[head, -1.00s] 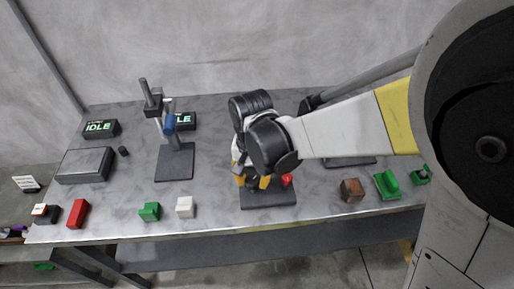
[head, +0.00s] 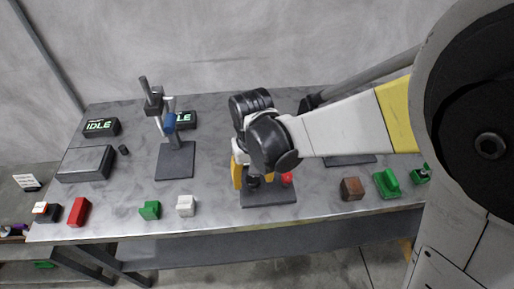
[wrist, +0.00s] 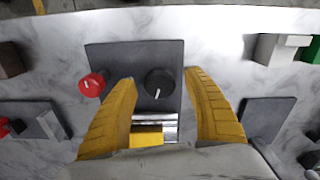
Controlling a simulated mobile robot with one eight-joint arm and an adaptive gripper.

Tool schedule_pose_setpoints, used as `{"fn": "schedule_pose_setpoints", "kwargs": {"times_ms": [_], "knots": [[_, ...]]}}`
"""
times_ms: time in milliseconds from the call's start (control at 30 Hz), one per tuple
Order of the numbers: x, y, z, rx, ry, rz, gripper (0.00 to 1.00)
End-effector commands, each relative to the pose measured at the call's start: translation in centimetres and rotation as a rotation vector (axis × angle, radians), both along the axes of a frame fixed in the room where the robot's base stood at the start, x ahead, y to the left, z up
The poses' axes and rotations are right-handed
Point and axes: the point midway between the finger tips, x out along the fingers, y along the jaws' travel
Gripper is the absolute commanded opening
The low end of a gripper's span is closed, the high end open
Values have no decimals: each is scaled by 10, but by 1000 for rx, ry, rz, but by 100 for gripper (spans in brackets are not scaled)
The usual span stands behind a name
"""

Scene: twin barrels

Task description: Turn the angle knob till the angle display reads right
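A black knob (wrist: 159,84) with a white pointer line stands on a dark plate (wrist: 108,56); the plate also shows in the head view (head: 268,200). A red knob (wrist: 92,84) with a white mark sits beside it. My gripper (wrist: 159,78) is open, its yellow fingers on either side of the black knob, with gaps showing. Whether the fingers are level with the knob is unclear. Two displays show green text: one reads IDLE (head: 101,127); the other (head: 184,120) is partly covered. No angle number is readable.
A stand with a blue part (head: 169,123) rises left of my gripper. Along the front edge sit a red block (head: 78,212), a green block (head: 149,210), a white block (head: 185,205) and a brown block (head: 352,188). A grey box (head: 86,163) lies at left.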

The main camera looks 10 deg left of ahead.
Motion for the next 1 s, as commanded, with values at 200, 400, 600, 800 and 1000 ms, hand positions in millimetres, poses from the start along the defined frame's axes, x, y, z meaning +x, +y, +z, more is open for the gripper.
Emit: {"fn": "schedule_pose_setpoints", "kwargs": {"times_ms": [200, 400, 600, 800, 1000], "knots": [[0, 0, 0, 0, 0, -1, 59], [0, 0, 13, 0, 0, -1, 59], [0, 0, 56, 0, 0, -1, 59], [0, 0, 97, 0, 0, -1, 59], [0, 0, 118, 0, 0, -1, 59]]}}
